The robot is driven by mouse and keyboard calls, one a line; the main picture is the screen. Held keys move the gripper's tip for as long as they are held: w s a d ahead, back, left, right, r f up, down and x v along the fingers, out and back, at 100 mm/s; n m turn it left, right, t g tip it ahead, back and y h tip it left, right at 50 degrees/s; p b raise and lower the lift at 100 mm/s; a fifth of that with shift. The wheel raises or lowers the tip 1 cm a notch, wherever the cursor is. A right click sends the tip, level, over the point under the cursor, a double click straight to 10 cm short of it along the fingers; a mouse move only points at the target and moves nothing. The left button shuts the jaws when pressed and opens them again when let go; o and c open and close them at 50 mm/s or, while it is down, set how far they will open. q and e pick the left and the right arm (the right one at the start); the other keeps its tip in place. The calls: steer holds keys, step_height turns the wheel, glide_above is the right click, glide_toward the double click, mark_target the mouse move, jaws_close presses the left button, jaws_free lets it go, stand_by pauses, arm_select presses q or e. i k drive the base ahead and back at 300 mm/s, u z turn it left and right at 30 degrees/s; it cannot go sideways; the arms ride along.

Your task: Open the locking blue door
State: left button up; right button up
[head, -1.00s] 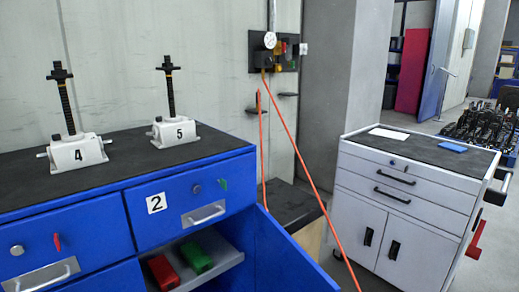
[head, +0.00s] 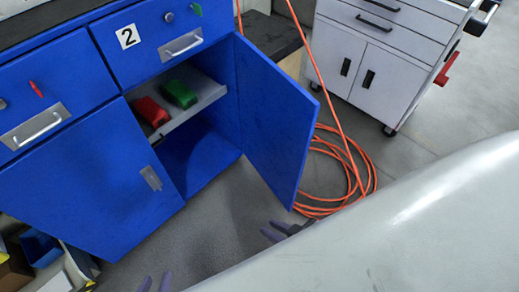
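A blue cabinet fills the left of the head view. Its right-hand blue door (head: 275,115) stands swung wide open, showing the inside. Its left-hand blue door (head: 95,170) is closed and has a small grey handle (head: 151,178) near its right edge. My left gripper (head: 155,284) shows only as two purple fingertips at the bottom edge, apart, with nothing seen between them.
A red block (head: 150,112) and a green block (head: 179,94) lie on the cabinet's shelf (head: 205,104). An orange hose (head: 345,165) lies coiled on the floor beyond the open door. A white tool cabinet (head: 380,50) stands behind. My pale arm link covers the lower right.

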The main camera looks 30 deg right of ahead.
mark_target(279, 117)
steer(key=u, duration=2.15)
steer(key=k, duration=0.8)
steer(key=z, duration=1.65)
